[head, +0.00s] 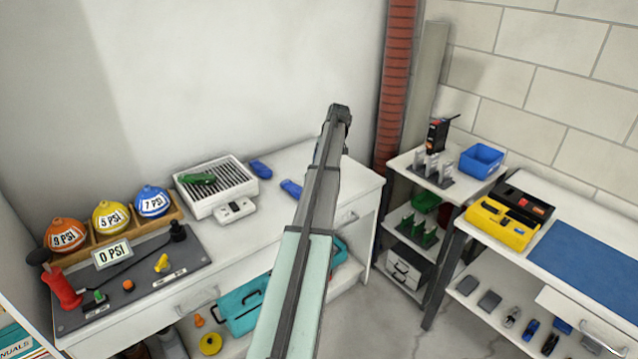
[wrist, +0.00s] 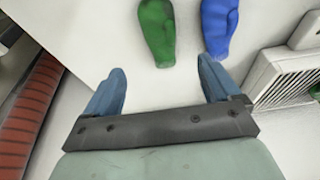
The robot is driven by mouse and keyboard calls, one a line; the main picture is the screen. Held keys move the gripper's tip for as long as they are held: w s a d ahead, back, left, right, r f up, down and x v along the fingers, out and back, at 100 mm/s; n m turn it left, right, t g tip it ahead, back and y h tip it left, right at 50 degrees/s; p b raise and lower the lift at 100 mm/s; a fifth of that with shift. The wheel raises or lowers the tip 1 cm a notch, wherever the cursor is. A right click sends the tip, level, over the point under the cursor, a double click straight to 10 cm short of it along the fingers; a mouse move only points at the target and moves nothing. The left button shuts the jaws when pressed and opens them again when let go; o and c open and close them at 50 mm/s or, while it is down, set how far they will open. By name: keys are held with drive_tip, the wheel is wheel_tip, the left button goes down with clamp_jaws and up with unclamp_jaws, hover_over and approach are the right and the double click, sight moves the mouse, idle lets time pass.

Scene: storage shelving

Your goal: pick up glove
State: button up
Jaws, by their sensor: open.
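A green glove (wrist: 157,32) lies on the white tabletop in the wrist view, just beyond and between my fingertips. A blue glove (wrist: 220,25) lies to its right, beyond my right finger. The head view shows two blue gloves, one nearer the grille box (head: 261,168) and one beside my arm (head: 291,187). Another green glove (head: 197,179) lies on top of the grille box. My gripper (wrist: 161,72) is open, with nothing between its blue fingers.
The white grille box (head: 215,205) stands on the white table left of my arm. A red pipe (head: 395,80) rises behind the table's right end. A shelf with a blue bin (head: 481,160) stands further right.

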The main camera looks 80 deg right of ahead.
drive_tip(key=x, duration=0.7)
drive_tip(key=shift+w+d+f, duration=0.1)
drive_tip(key=shift+d+f, duration=0.05)
drive_tip(key=shift+f, duration=0.2)
drive_tip(key=shift+x, duration=2.5)
drive_tip(key=shift+w+d, duration=0.1)
drive_tip(key=shift+c, duration=0.2)
drive_tip(key=shift+r, duration=0.1)
drive_tip(key=c, duration=1.1)
